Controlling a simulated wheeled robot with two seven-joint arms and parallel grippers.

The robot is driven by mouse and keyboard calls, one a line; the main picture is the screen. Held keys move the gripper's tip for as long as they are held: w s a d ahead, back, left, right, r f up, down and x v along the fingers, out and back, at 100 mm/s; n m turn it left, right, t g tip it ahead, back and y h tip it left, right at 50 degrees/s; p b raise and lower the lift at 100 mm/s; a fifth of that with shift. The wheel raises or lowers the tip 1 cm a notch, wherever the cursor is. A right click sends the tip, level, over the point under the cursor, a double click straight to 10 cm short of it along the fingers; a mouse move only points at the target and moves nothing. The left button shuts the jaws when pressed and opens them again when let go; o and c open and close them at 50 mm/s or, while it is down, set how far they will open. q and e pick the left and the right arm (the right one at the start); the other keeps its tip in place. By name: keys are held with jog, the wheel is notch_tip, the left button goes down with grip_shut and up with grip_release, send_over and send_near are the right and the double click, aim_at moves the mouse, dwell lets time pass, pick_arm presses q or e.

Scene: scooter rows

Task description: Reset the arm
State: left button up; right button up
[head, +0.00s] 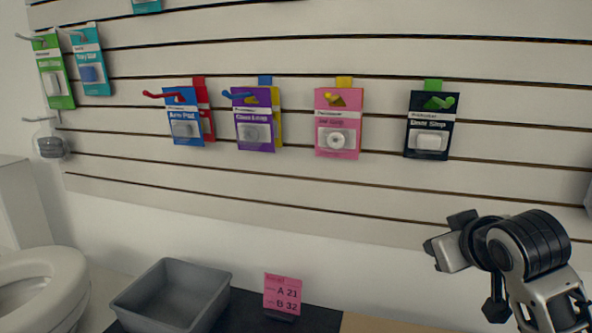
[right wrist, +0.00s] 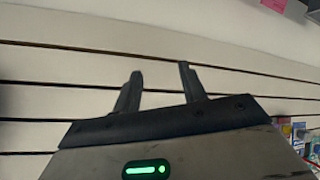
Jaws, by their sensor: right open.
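My right arm reaches in from the lower right of the head view, and its gripper (head: 447,252) is up in front of the lower slatwall. In the right wrist view the two fingers of this gripper (right wrist: 159,71) stand apart with nothing between them. Bare slatwall (right wrist: 60,80) lies beyond the fingertips, and the gripper touches nothing that I can see. My left arm and left gripper are not in view.
Hooks on the slatwall (head: 270,185) hold several packs, among them a blue pack (head: 183,128), a purple pack (head: 252,134), a pink pack (head: 338,139) and a black pack (head: 430,142). A grey bin (head: 150,298) and a pink sign (head: 282,293) stand below. A white bowl (head: 40,275) is at left.

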jog(key=s+a+f+g, duration=0.1)
jog(key=s+f, duration=0.2)
jog(key=f, duration=0.2)
jog(key=s+a+f+g, duration=0.1)
jog(key=s+f, duration=0.3)
jog(key=f, duration=0.2)
jog(key=s+a+f+g, duration=0.1)
jog(key=s+f+g, duration=0.1)
jog(key=s+f, duration=0.2)
jog(key=shift+s+a+f+y, duration=0.1)
jog(key=shift+a+f+y, duration=0.1)
jog(key=shift+f, duration=0.3)
jog(key=shift+s+a+f+y, duration=0.1)
jog(key=shift+f+y, duration=0.1)
jog(key=shift+f, duration=0.3)
jog(key=s+a+f+g, duration=0.1)
jog(key=s+f+g, duration=0.1)
jog(key=s+f, duration=0.5)
jog(key=s+a+f+g, duration=0.1)
jog(key=s+f+g, duration=0.1)
jog(key=s, duration=0.9)
jog(key=w+a+f+t+y, duration=0.3)
jog(key=w+a+f+t, duration=0.2)
jog(key=w+f+t, duration=0.1)
jog(key=shift+w+a+f+t, duration=0.3)
jog(key=shift+a+f+t, duration=0.05)
jog(key=shift+t, duration=0.05)
